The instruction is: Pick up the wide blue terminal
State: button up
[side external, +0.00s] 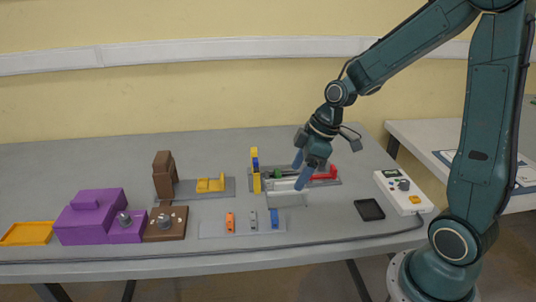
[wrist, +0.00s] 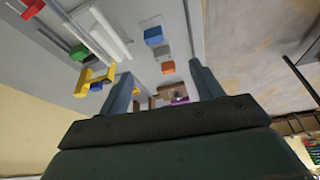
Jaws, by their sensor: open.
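A small blue block (side external: 274,218), which looks like the wide blue terminal, stands at the right end of a pale strip (side external: 212,230). It also shows in the wrist view (wrist: 153,35), beyond the fingertips. A grey block (side external: 253,219) and an orange block (side external: 230,221) stand left of it on the strip. My gripper (side external: 301,170) is open and empty, above and behind the blue block to the right, tilted. In the wrist view its two fingers (wrist: 163,85) are spread apart, touching nothing visible.
A grey plate behind holds a yellow and blue upright piece (side external: 254,168), a green block (side external: 277,173) and a red piece (side external: 326,173). Purple boxes (side external: 88,217) and a brown box (side external: 165,224) stand left. A black tray (side external: 369,210) and a white control box (side external: 403,191) are right.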

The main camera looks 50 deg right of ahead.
aim_at(275, 213)
jog(key=shift+n+y, duration=0.3)
jog(key=shift+n, duration=0.1)
jog(key=f, duration=0.1)
jog(key=w+d+f, duration=0.1)
jog(key=f, duration=0.1)
jog(key=shift+w+d+f, duration=0.15)
jog(key=shift+w+f, duration=0.1)
jog(key=shift+w, duration=0.15)
jog(key=shift+x, duration=4.3)
jog(key=shift+f, duration=0.1)
jog(key=shift+x, duration=2.45)
jog(key=c, duration=1.1)
